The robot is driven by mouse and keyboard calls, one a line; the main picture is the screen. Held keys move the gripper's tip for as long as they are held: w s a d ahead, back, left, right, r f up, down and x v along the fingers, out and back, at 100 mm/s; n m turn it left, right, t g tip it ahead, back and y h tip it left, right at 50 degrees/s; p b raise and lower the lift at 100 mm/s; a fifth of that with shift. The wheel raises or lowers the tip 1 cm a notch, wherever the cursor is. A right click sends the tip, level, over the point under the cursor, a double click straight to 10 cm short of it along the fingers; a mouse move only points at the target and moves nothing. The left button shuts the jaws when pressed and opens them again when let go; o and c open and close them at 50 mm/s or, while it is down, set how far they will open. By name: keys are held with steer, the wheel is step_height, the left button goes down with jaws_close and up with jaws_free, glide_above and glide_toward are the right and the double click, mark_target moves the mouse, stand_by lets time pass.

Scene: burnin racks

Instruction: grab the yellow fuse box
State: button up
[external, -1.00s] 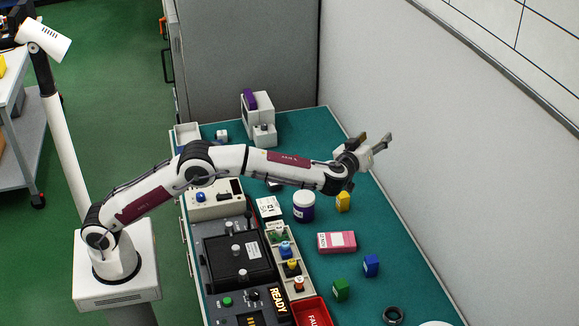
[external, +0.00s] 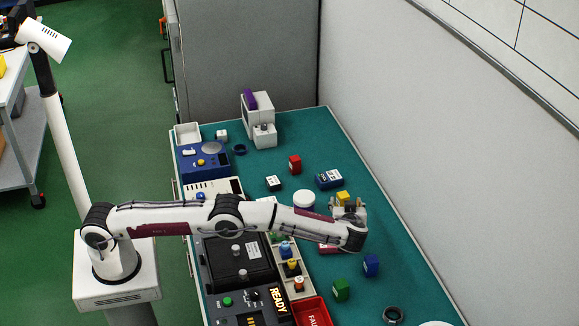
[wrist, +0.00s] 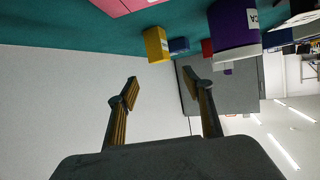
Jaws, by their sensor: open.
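The yellow fuse box (external: 343,197) stands on the green bench top, partly hidden behind my gripper in the external view. In the wrist view the yellow fuse box (wrist: 156,45) lies beyond the fingertips, sideways between them and higher in the picture. My gripper (external: 349,209) is low over the bench, close to the box. In the wrist view its two fingers (wrist: 160,77) are spread with nothing between them. I cannot tell the exact gap to the box.
A purple jar with a white lid (external: 304,199) stands just left of the box. A pink box (external: 328,250) is partly hidden under my wrist. Blue (external: 371,266) and green (external: 341,289) boxes stand nearer. A grey wall runs along the right.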

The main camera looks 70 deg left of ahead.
mark_target(344, 195)
steer(key=shift+a, duration=0.1)
steer(key=shift+x, duration=1.25)
steer(key=shift+f+x, duration=0.25)
steer(key=shift+x, duration=2.35)
steer(key=c, duration=1.3)
